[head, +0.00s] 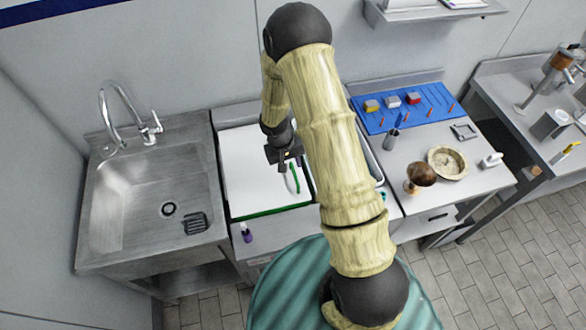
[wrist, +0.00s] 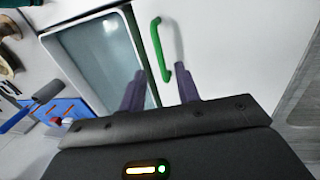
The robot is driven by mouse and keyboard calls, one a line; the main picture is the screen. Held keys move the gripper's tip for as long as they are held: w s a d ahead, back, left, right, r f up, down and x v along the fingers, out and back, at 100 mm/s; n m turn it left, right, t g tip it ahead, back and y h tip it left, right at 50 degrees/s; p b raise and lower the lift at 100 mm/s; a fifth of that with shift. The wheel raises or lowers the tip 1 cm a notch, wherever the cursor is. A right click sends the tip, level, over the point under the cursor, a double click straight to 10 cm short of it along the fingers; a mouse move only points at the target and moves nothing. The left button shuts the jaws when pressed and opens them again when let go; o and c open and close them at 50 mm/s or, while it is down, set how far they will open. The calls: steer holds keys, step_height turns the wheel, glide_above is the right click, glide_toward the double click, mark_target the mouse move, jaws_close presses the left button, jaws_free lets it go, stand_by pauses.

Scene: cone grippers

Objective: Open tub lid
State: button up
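A flat white panel (head: 262,170) with a green front edge lies between the sink and my arm. A green bar handle (head: 295,178) is near its right side, and I take this panel to be the tub lid. In the wrist view the green handle (wrist: 157,45) stands out against the white surface (wrist: 230,45). My gripper (head: 284,160) hangs above the panel, just behind the handle. In the wrist view my gripper (wrist: 160,88) has its two dark fingers apart, with nothing held. The handle's near end appears between the fingertips; I cannot tell the depth gap.
A pale-rimmed tray or basin (wrist: 105,60) lies beside the handle, partly hidden by my arm in the head view. The metal sink (head: 150,195) is left. Right are a blue mat (head: 405,108) with small items, a bowl (head: 447,163) and a brown round-topped object (head: 421,174).

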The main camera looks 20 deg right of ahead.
mark_target(294, 174)
steer(key=shift+d+f+p, duration=0.25)
steer(key=shift+f+p, duration=0.05)
steer(key=shift+f, duration=0.95)
steer(key=shift+d+f+p, duration=0.2)
steer(key=shift+f+p, duration=0.05)
steer(key=shift+f, duration=0.95)
steer(key=shift+c, duration=0.2)
jaws_close()
